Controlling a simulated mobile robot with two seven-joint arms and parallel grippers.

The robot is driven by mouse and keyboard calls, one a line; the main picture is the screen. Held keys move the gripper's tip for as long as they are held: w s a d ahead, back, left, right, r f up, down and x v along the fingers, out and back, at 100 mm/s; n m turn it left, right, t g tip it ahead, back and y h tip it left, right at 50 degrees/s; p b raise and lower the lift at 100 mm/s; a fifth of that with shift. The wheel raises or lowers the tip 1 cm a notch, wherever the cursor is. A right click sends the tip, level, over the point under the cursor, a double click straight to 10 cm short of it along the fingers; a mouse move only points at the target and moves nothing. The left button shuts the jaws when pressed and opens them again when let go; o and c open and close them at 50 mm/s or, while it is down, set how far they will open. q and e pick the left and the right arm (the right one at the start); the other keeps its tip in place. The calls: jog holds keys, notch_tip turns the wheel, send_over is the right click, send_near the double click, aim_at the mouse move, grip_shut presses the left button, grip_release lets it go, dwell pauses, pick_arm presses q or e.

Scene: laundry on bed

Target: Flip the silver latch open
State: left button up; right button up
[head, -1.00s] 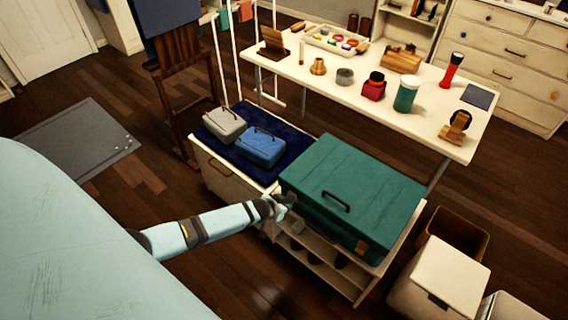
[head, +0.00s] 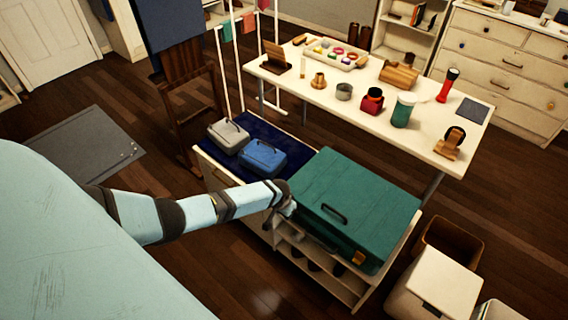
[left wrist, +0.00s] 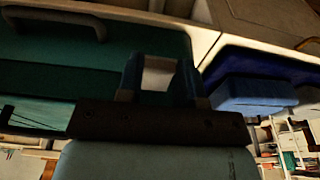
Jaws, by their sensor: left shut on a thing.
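The large teal case (head: 355,200) lies closed, with a dark handle (head: 334,214) on its lid. A gold latch (head: 358,257) shows on its front side, near the right end. My left gripper (head: 289,208) is at the left end of the case's front side. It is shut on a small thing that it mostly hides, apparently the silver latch. In the left wrist view, my left gripper's fingers (left wrist: 160,68) stand on both sides of a pale patch, against the dark front of the case (left wrist: 60,80). My right gripper is not in view.
The case stands on a white shelf unit (head: 325,284) with open shelves. Grey (head: 228,135) and blue (head: 263,157) smaller cases stand to its left on a dark blue mat. A white table (head: 425,143) with several objects is behind. A pale bin (head: 440,285) stands at the right.

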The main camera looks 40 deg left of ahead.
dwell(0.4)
pick_arm(q)
jog(key=o, duration=0.9)
jog(key=shift+o, duration=0.2)
notch_tip(320, 180, up, 14)
jog(key=s+p, duration=0.2)
jog(key=shift+f, duration=0.2)
jog(key=shift+s, duration=0.1)
